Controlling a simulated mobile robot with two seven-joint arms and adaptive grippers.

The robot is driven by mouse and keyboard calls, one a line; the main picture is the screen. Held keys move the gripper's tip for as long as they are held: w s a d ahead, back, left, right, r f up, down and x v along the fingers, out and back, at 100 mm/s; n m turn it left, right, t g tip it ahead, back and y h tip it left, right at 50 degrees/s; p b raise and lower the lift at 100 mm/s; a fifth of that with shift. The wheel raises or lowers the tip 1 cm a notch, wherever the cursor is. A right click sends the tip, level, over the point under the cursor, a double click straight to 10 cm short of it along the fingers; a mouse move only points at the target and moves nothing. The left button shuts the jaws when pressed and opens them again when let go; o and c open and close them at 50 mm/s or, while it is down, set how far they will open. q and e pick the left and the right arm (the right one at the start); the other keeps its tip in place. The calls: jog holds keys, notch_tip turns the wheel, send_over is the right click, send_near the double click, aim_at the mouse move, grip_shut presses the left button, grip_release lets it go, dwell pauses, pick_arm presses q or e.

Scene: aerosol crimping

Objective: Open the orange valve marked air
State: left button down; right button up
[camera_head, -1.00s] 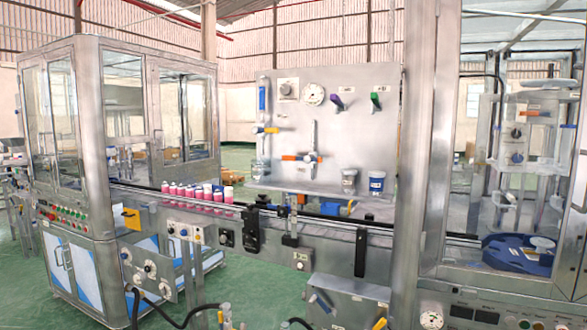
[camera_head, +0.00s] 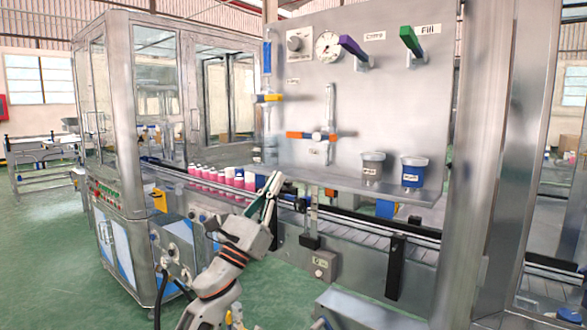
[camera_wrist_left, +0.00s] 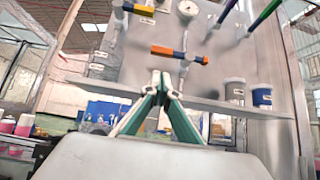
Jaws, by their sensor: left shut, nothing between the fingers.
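A valve with an orange handle (camera_head: 297,134) sits low on the grey panel, the handle lying level across a pale vertical pipe. It also shows in the left wrist view (camera_wrist_left: 162,50), above my fingertips. A small label lies just below it, too small to read. Another valve, with a yellow-orange handle (camera_head: 268,98), is up and left of it. My left gripper (camera_head: 274,178) is shut and empty, pointing up in front of the panel's shelf, below and left of the orange handle and apart from it. Its green-faced fingers meet in the left wrist view (camera_wrist_left: 160,78). My right gripper is out of view.
A shelf (camera_head: 350,182) juts out below the valves, bearing a grey cup (camera_head: 372,168) and a blue cup (camera_head: 413,173). Purple (camera_head: 352,46) and green (camera_head: 411,41) levers stick out at upper right. Pink cans (camera_head: 238,181) stand on the conveyor at left.

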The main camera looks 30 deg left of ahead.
aim_at(307, 135)
pick_arm(q)
jog(key=p+x, duration=0.2)
jog(key=x, duration=0.6)
jog(key=shift+s+r, duration=0.15)
jog(key=shift+r, duration=0.05)
jog(key=shift+w+d+r, duration=0.1)
jog(key=shift+w+r, duration=0.2)
jog(key=shift+w, duration=0.3)
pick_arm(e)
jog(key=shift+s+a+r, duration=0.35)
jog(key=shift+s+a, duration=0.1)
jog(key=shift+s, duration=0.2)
pick_arm(q)
jog(key=shift+h, duration=0.3)
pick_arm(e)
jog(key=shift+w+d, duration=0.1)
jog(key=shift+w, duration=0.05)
pick_arm(q)
jog(key=shift+r+m+h, duration=0.1)
jog(key=shift+m+h, duration=0.3)
jog(key=shift+m, duration=0.2)
